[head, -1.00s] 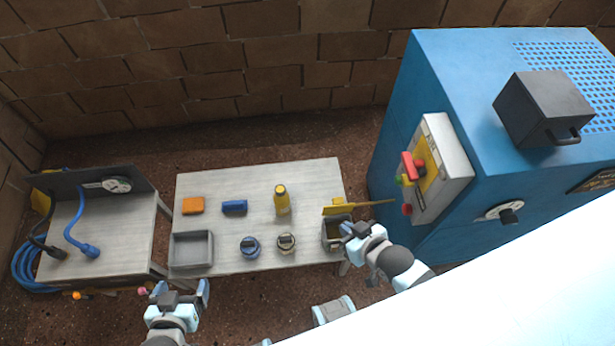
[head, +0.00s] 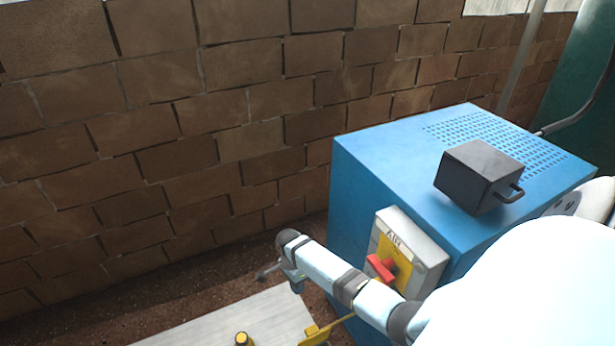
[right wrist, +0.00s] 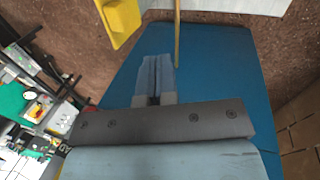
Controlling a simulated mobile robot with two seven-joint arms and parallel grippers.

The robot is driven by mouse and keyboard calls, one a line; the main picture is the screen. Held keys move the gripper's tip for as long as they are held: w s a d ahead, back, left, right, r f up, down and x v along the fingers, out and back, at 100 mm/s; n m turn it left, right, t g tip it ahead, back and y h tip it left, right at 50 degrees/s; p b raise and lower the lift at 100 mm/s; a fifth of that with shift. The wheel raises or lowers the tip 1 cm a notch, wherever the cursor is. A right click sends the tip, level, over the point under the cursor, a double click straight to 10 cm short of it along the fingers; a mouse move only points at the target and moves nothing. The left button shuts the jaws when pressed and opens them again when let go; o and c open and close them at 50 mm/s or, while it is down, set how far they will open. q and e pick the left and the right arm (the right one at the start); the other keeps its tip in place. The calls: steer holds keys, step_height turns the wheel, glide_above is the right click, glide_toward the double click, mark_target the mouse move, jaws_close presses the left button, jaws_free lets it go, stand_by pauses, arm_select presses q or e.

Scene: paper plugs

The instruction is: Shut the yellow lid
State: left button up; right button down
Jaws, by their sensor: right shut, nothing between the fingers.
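The yellow lid (head: 314,334) shows at the bottom edge of the head view, beside the table's right end. Its thin yellow handle runs from it up and to the right, partly behind my right arm. The box under it is out of frame. My right gripper (head: 290,275) is above the table's far right corner, beyond the lid in the picture. In the right wrist view its fingers (right wrist: 155,80) are together and empty. A thin yellow bar (right wrist: 178,30), likely the handle, stands just past the fingertips, apart from them. My left gripper is out of view.
The blue cabinet (head: 365,175) stands right of the table (head: 250,318), with a red switch (head: 380,267) on its panel close to my right forearm. A black box (head: 475,178) sits on top. A yellow block (right wrist: 120,18) shows in the wrist view.

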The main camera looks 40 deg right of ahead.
mark_target(312, 336)
steer(key=s+a+f+m, duration=0.1)
steer(key=s+f, duration=0.5)
steer(key=f, duration=0.3)
steer(key=shift+s+a+f+g+b, duration=0.15)
steer(key=shift+s+a+g+b, duration=0.05)
steer(key=shift+a+g+b, duration=0.1)
stand_by(0.3)
